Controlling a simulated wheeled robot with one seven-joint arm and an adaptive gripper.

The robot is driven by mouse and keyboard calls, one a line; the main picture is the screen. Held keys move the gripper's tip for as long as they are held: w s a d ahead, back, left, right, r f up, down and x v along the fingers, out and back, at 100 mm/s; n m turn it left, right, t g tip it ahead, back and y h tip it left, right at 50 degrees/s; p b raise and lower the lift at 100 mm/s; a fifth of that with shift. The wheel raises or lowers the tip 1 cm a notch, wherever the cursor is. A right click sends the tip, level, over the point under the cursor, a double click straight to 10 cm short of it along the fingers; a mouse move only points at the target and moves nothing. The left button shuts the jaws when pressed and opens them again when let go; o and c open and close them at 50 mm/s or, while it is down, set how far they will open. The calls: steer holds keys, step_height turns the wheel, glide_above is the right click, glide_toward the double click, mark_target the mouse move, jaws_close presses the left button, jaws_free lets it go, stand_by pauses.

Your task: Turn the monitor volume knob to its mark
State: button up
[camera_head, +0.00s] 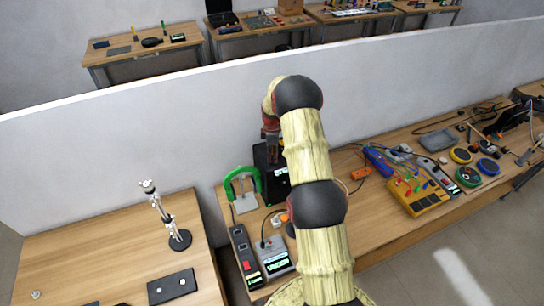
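A black box (270,184), which looks like the monitor, stands on the bench by the white partition. A lit patch with small text shows on its right side, too small to read. My gripper (272,157) points down at the top of this box. I cannot tell whether it touches the box or whether its fingers are apart. My arm covers the box's right part. I cannot make out the volume knob or its mark; they are too small or hidden behind my gripper and arm.
A green headphone-shaped arch (243,179) stands close left of the box. A grey device with a lit screen (276,262) and a dark power strip (245,257) lie in front. A yellow mixer-like unit (418,198) and several tools lie right. The partition (150,130) rises behind.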

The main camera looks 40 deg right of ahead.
jaws_close()
